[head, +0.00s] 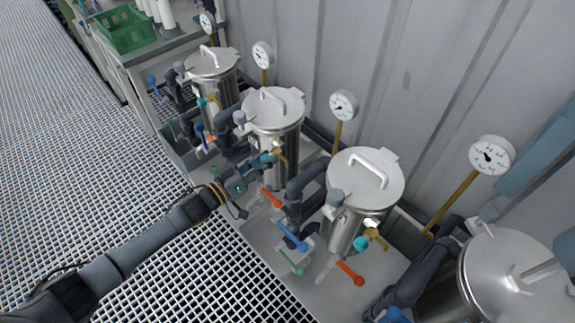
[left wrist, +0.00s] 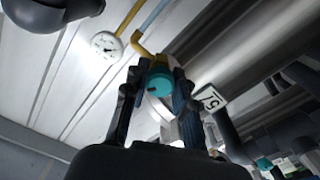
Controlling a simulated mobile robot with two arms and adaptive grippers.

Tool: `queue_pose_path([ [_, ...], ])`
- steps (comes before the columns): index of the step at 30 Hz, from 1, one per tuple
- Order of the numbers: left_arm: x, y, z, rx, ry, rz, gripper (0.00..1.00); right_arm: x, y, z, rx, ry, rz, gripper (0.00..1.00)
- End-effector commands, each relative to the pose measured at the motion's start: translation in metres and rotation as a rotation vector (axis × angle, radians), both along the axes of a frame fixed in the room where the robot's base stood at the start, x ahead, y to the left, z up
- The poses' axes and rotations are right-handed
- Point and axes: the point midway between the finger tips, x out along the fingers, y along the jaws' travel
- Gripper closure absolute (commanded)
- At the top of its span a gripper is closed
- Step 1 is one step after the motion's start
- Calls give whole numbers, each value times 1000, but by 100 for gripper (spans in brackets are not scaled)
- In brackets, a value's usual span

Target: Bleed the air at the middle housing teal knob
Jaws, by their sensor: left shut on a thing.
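My left gripper (head: 264,161) reaches in from the left to the front of the second steel housing (head: 272,108) from the far end. In the left wrist view its fingers (left wrist: 157,92) stand on either side of a round teal knob (left wrist: 158,82) and are shut on it. The knob has a small red mark and sits at the end of a yellow pipe (left wrist: 141,44). In the head view the gripper mostly hides this knob. Another teal knob (head: 361,243) shows on the nearer housing (head: 362,182). My right gripper is not in view.
A row of lidded steel housings runs along the wall, each with a dial gauge (head: 343,105). Orange (head: 351,274), blue (head: 291,236) and green (head: 291,263) lever handles and dark pipes crowd their bases. Open grating floor (head: 90,180) lies left.

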Motion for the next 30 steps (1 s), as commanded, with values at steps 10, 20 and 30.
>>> queue_pose_path([
  [10, 0, 0, -2, 274, -272, 1, 100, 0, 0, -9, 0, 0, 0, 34],
  [20, 0, 0, -3, 539, -533, 0, 100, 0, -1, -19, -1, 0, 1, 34],
  [30, 0, 0, 0, 768, -761, 0, 100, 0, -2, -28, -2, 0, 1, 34],
])
